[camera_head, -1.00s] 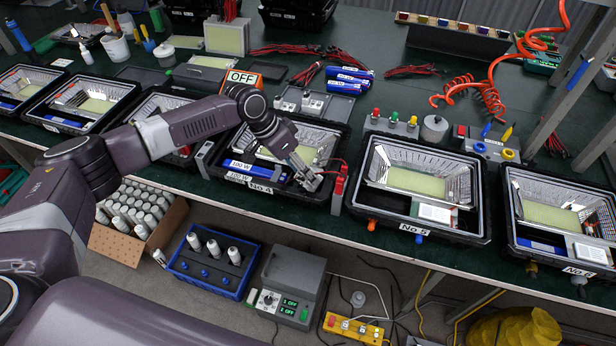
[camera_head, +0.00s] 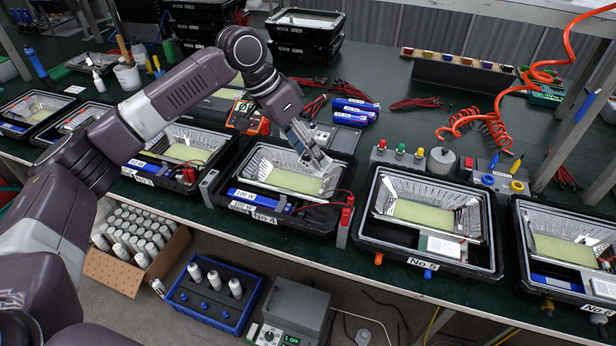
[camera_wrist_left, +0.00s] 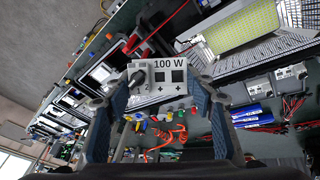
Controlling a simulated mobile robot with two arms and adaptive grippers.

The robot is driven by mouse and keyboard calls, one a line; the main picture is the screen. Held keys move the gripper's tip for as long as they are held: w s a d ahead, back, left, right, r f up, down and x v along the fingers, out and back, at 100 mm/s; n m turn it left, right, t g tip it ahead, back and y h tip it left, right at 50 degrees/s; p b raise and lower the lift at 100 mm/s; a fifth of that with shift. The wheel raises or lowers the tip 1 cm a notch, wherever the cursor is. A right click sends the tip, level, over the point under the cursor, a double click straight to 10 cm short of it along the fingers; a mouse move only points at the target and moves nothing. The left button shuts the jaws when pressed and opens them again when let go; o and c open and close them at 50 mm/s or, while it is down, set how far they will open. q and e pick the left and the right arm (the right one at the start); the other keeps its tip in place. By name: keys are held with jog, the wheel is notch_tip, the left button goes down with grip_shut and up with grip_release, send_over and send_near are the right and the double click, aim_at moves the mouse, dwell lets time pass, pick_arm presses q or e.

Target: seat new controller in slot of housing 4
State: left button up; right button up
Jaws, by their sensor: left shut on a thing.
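My left gripper (camera_head: 318,161) is above the right part of housing 4 (camera_head: 217,185), the open black floodlight case marked No 4. In the left wrist view the gripper (camera_wrist_left: 160,105) is shut on a pale grey controller (camera_wrist_left: 172,76) marked 100 W, with a dark knob or plug on one side. In the head view the controller is small and partly hidden by the fingers. Housing 4 has a yellow LED panel (camera_head: 294,181) and a blue 100 W block (camera_head: 258,198) in its front left compartment. The front right compartment looks dark; its slot is not clear. My right gripper is not in view.
Red clips (camera_head: 347,207) on a wire stand at housing 4's right front. Housing 5 (camera_head: 365,232) is to the right, and another open housing (camera_head: 158,178) to the left. Grey boxes (camera_head: 335,136) and blue packs (camera_head: 355,108) lie behind. An orange coiled hose (camera_head: 480,118) hangs further right.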

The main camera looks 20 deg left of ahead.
pick_arm(q)
jog(key=shift+r, duration=1.65)
jog(key=shift+s+f, duration=0.35)
jog(key=shift+s, duration=0.05)
jog(key=s+f+n+t+y, duration=0.1)
jog(key=s+f+n, duration=0.1)
jog(key=s, duration=0.4)
jog(key=s+a+f+n+t, duration=0.1)
jog(key=s+f+n, duration=0.1)
jog(key=s+n, duration=0.3)
jog(key=s, duration=0.2)
jog(key=shift+s+a+y, duration=0.2)
jog(key=shift+s+y, duration=0.1)
jog(key=shift+y, duration=0.1)
jog(key=shift+w, duration=0.1)
